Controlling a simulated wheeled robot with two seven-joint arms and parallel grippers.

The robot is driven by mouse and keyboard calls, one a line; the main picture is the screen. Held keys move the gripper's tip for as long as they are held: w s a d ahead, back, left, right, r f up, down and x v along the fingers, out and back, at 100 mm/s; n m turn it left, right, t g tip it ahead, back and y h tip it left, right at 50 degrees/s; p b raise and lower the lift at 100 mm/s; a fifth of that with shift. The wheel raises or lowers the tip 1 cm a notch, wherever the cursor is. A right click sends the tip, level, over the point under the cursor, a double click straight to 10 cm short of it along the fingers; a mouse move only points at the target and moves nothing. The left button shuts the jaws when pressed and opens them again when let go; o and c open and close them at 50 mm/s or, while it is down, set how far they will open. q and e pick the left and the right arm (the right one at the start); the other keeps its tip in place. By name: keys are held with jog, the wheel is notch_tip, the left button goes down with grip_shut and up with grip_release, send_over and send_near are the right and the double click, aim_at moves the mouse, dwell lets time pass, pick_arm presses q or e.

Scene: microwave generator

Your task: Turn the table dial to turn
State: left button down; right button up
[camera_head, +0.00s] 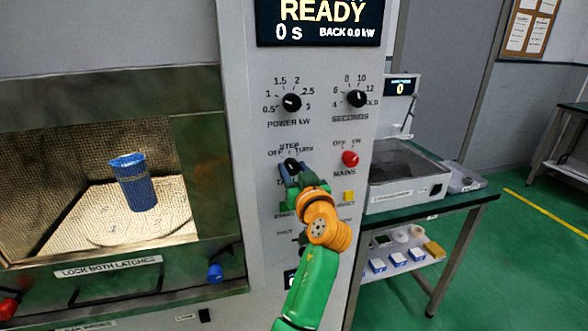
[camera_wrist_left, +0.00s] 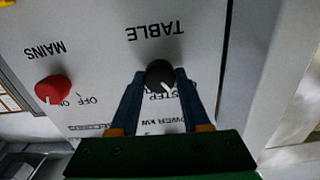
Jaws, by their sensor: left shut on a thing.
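The table dial (camera_head: 291,164) is a small black knob on the grey control panel, with OFF, STEP and TURN lettered above it. In the left wrist view the dial (camera_wrist_left: 160,73) appears upside down, between the two blue fingers. My left gripper (camera_head: 290,174) is shut on the dial, and it also shows in the left wrist view (camera_wrist_left: 161,77). The dial's white pointer mark slants to the lower right in that view, near the STEP lettering. The fingers partly cover the lettering, so the exact setting is hard to read. My right gripper is not in view.
The red mains knob (camera_head: 350,158) is just right of the dial. The power knob (camera_head: 292,102) and seconds knob (camera_head: 356,98) are above, under a display (camera_head: 320,22) reading READY. A blue cup (camera_head: 134,182) stands in the lit cavity at left. A bench (camera_head: 470,207) stands at right.

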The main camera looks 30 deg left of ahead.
pick_arm(q)
jog(key=m+p, duration=0.1)
jog(key=m, duration=0.2)
jog(key=shift+r+m, duration=0.15)
jog(key=shift+m, duration=0.15)
jog(key=m+p, duration=0.2)
jog(key=m, duration=0.1)
jog(key=shift+m, duration=0.4)
jog(key=m+p, duration=0.2)
jog(key=m, duration=0.3)
jog(key=shift+w+p, duration=0.1)
jog(key=shift+p, duration=0.3)
jog(key=shift+m+p, duration=0.8)
jog(key=shift+m, duration=0.7)
jog(key=shift+c, duration=1.8)
grip_release()
jog(key=shift+a+f, duration=0.1)
jog(key=shift+f, duration=0.1)
